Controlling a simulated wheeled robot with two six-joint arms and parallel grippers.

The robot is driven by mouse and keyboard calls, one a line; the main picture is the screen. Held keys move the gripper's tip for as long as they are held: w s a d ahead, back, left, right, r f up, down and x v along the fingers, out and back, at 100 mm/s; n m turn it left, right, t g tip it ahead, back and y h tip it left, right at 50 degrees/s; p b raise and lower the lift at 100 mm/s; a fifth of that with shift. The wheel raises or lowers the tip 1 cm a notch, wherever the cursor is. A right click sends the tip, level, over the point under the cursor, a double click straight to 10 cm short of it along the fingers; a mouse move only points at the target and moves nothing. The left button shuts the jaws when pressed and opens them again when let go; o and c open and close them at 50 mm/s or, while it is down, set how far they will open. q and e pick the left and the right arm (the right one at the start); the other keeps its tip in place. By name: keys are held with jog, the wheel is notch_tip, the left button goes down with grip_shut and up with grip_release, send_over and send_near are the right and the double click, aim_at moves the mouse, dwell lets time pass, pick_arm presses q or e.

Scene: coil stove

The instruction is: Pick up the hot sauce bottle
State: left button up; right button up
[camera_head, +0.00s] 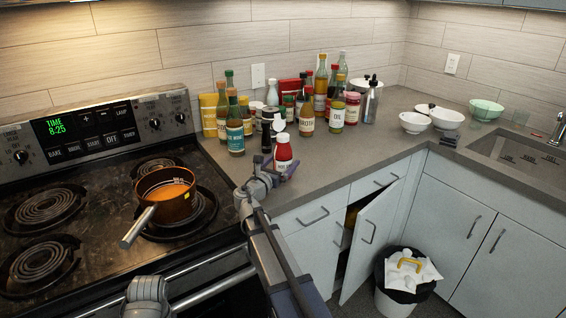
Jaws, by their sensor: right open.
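A red bottle (283,148) with a white cap and a pale label stands near the front of the counter, before the other bottles. Its label is too small to read, so I cannot tell for sure that it is the hot sauce. My right gripper (281,171) is open, low at the counter by this bottle's base. The bottle's lowest part is partly hidden by the gripper, and I cannot tell whether they touch.
Several bottles and jars, including an oil bottle (337,113), crowd behind the red bottle. A copper pot (166,203) sits on the stove at left. White bowls (446,118) stand at right. A cabinet door (370,238) hangs open below, beside a trash bin (397,299).

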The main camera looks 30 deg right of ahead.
aim_at(287, 158)
jog(key=x, duration=0.3)
jog(key=shift+w+d, duration=0.1)
grip_shut()
dwell(0.7)
